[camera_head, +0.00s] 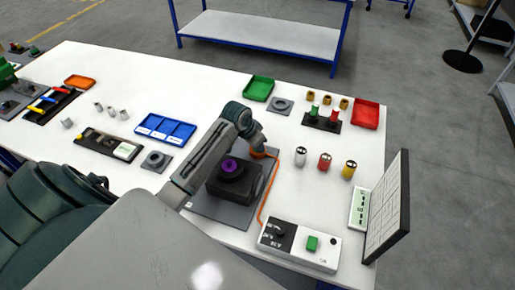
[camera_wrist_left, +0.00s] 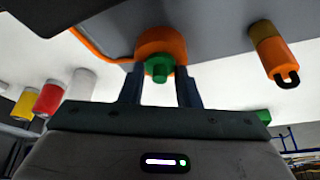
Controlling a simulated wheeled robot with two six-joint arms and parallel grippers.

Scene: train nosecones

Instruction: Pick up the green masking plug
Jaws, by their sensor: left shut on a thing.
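The green masking plug (camera_wrist_left: 158,68) shows in the left wrist view between the two fingers of my left gripper (camera_wrist_left: 159,80). The gripper is shut on it. The plug's inner end meets an orange round piece (camera_wrist_left: 161,42) just beyond the fingertips; I cannot tell whether it is still seated there. In the head view my left arm bends down over an orange part (camera_head: 272,153) with an orange cable, and the fingers and plug are hidden. My right gripper is not in view.
A dark block (camera_head: 232,184) with a purple ring stands on a grey plate beside my arm. White (camera_head: 300,157), red (camera_head: 324,162) and yellow (camera_head: 349,170) cylinders stand to the right. A control box (camera_head: 299,247) and a panel (camera_head: 390,208) are near the front right. A blue tray (camera_head: 165,130) lies left.

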